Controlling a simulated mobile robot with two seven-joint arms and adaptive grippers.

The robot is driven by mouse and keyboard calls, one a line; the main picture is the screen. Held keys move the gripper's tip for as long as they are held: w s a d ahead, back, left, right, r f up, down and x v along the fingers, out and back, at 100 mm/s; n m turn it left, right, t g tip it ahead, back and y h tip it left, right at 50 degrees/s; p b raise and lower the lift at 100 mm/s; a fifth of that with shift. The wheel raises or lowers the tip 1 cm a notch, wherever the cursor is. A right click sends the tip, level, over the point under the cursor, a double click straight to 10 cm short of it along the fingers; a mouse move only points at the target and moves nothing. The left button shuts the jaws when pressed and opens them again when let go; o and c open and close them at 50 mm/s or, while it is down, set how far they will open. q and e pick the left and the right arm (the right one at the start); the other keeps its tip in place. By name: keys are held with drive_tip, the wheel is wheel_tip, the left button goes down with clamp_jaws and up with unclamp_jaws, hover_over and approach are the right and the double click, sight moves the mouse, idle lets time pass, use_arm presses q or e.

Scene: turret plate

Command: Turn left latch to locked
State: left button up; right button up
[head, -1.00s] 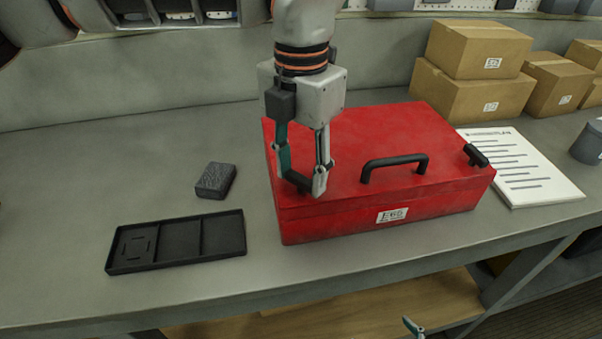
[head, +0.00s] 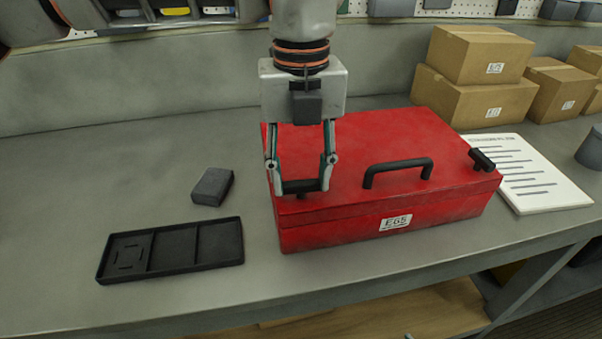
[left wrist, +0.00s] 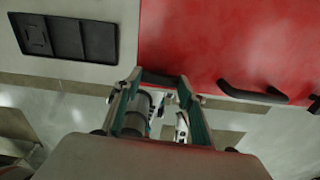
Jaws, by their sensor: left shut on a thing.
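A red case (head: 345,150) with a black handle (head: 398,168) stands closed on the bench. My left gripper (head: 301,188) points down over the case's front left corner. It is shut on the left latch (head: 301,186), a dark bar lying roughly along the front edge; the fingers partly hide its ends. The latch also shows between the fingertips in the left wrist view (left wrist: 160,77). The right latch (head: 481,159) is a black bar at the right end of the lid, slanting toward the front.
A black compartment tray (head: 172,250) and a dark grey block (head: 212,187) lie left of the case. A printed sheet (head: 525,172) lies to its right, with cardboard boxes (head: 470,90) behind. The bench between block and case is clear.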

use_arm(q)
drive_tip(key=shift+r+n, duration=0.1)
drive_tip(key=shift+n, duration=0.3)
drive_tip(key=o, duration=1.1)
wheel_tip(320, 180, up, 12)
idle(0.4)
